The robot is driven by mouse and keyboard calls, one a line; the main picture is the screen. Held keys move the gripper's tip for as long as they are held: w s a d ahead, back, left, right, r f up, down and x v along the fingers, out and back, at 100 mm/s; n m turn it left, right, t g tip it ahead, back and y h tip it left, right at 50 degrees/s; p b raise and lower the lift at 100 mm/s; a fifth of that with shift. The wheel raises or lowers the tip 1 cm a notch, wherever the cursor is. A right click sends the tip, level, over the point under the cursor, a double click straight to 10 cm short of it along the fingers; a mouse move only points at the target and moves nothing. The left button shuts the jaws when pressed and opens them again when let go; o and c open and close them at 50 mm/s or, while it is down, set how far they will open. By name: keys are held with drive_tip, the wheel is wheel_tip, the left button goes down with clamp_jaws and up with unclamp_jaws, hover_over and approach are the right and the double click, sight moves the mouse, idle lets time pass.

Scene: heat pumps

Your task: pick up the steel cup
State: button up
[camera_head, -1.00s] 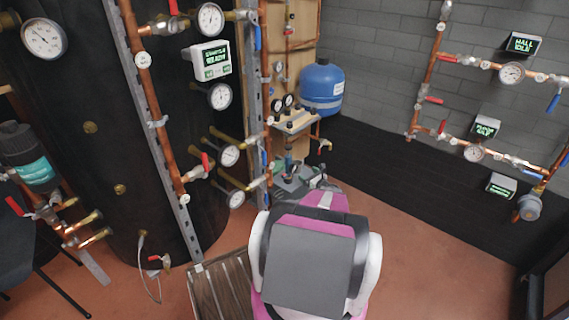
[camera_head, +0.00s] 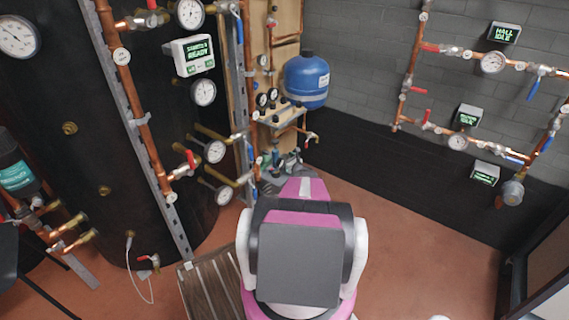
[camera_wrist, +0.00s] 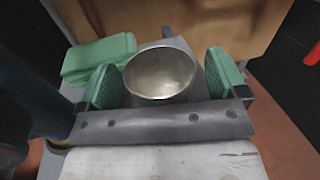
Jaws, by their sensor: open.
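The steel cup (camera_wrist: 160,72) shows in the wrist view, seen from above into its round open mouth, and it looks empty. It stands on a grey surface (camera_wrist: 172,43) between the two green finger pads of my gripper (camera_wrist: 163,80). My gripper is open, with one pad on each side of the cup. A narrow gap seems to show on the left; whether the right pad touches it I cannot tell. In the head view my arm covers much of the work area, and I cannot make out the cup there.
A folded green cloth-like thing (camera_wrist: 98,58) lies just left of the cup. A wooden panel (camera_wrist: 180,22) stands behind. In the head view, copper pipes with gauges (camera_head: 214,151) rise at left, and a blue tank (camera_head: 306,80) stands at the back. Red floor is clear at right (camera_head: 420,250).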

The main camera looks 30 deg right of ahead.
drive_tip(key=shift+w, duration=0.5)
drive_tip(key=c, duration=1)
drive_tip(key=shift+r, duration=0.1)
